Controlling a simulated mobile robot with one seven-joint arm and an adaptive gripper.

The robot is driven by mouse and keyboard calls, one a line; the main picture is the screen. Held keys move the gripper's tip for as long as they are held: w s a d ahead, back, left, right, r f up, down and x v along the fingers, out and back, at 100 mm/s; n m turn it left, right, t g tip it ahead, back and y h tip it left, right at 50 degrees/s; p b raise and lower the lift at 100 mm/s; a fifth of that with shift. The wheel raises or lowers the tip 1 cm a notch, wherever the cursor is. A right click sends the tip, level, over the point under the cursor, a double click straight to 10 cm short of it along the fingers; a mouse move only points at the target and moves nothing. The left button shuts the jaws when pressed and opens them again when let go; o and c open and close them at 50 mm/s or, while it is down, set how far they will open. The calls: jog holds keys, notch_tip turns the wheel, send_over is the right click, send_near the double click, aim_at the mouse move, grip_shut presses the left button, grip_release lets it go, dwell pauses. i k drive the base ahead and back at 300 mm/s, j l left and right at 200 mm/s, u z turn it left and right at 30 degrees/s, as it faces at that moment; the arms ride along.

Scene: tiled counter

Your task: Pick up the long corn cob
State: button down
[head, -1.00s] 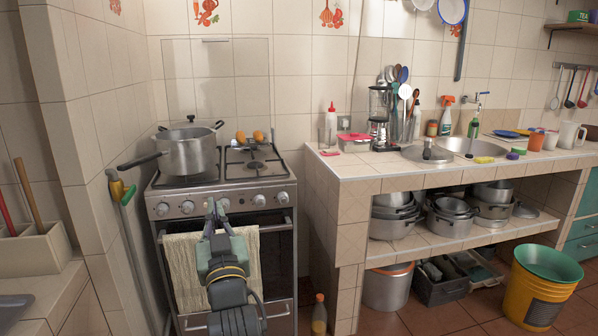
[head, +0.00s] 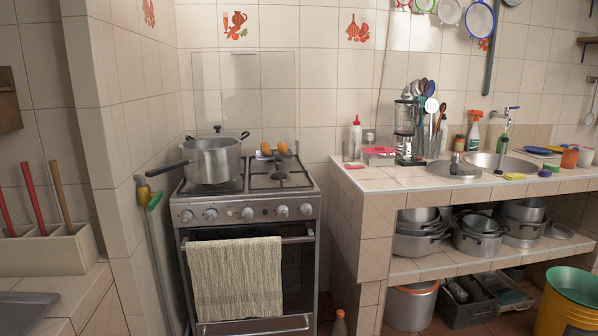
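No long corn cob can be clearly made out. Two small orange-yellow items (head: 282,148) lie at the back of the stove (head: 247,213), right of the pot. They are too small to tell whether they are corn. A large metal pot (head: 212,160) with a lid stands on the stove's left side and may hide things behind it. My gripper is not in view.
A beige towel (head: 236,277) hangs on the oven handle. The tiled counter (head: 400,180) at right holds a blender (head: 405,130), bottles and a sink. Floor is partly open between stove and counter.

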aim_at(264, 147)
jog(key=i+j, duration=0.1)
jog(key=i, duration=1.3)
jog(key=i+j+z, duration=0.1)
jog(key=i, duration=0.55)
